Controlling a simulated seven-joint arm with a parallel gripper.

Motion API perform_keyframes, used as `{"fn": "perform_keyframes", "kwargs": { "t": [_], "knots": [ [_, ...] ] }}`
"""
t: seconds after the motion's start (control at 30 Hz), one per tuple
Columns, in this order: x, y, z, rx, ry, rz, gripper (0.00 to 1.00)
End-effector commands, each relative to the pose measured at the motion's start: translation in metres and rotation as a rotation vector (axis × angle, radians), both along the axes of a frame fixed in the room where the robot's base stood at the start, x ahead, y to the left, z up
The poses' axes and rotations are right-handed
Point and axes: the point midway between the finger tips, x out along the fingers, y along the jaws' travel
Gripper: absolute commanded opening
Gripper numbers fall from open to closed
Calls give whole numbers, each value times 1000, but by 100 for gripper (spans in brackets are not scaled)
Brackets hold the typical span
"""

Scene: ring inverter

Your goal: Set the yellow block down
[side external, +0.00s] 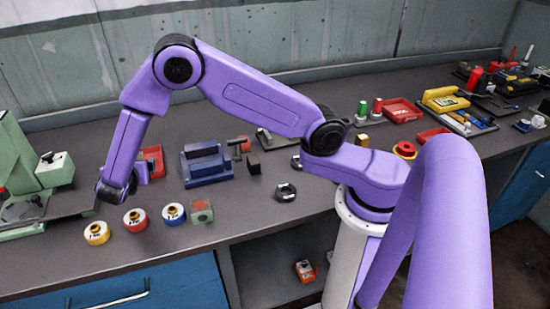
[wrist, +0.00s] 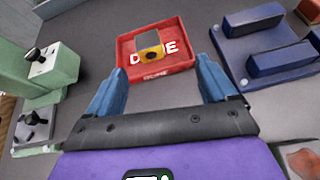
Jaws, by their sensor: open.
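The yellow block (wrist: 151,53) rests in the red tray (wrist: 181,61), which has white "DONE" lettering. The block has a grey upper face and a dark round spot on its yellow side. My gripper (wrist: 160,63) is open, with its two blue fingers apart, one toward each side of the tray. The block sits beyond the fingertips in the wrist view, with no visible contact. In the side view part of the red tray (side external: 154,153) shows behind my forearm. The block is hidden there, and the gripper is mostly hidden.
A green machine (side external: 52,170) stands left of the tray, and a dark blue fixture (side external: 205,166) stands to its right. Yellow (side external: 97,232), red (side external: 135,219) and blue (side external: 173,213) ringed pieces line the bench's front edge beside a greenish block (side external: 201,211).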

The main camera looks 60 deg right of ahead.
Motion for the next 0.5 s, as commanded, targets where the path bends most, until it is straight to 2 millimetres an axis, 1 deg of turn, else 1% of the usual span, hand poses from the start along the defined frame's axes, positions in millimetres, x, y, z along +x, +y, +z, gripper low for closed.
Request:
{"fn": "perform_keyframes", "kwargs": {
  "t": [0.03,0.17,0.2,0.27,0.3,0.37,0.4,0.47,0.5],
  "knots": [
    [-13,-4,12,62,-8,-37,85],
    [-61,-15,36,246,-11,-161,85],
    [-77,-19,42,302,-10,-201,85],
    [-101,-24,50,387,-6,-261,85],
    [-118,-28,55,442,-3,-303,85],
    [-144,-33,62,526,5,-363,85],
    [-162,-38,66,580,12,-406,85],
    [-189,-43,72,662,24,-470,85],
    [-208,-47,75,715,35,-513,85]
  ]
}}
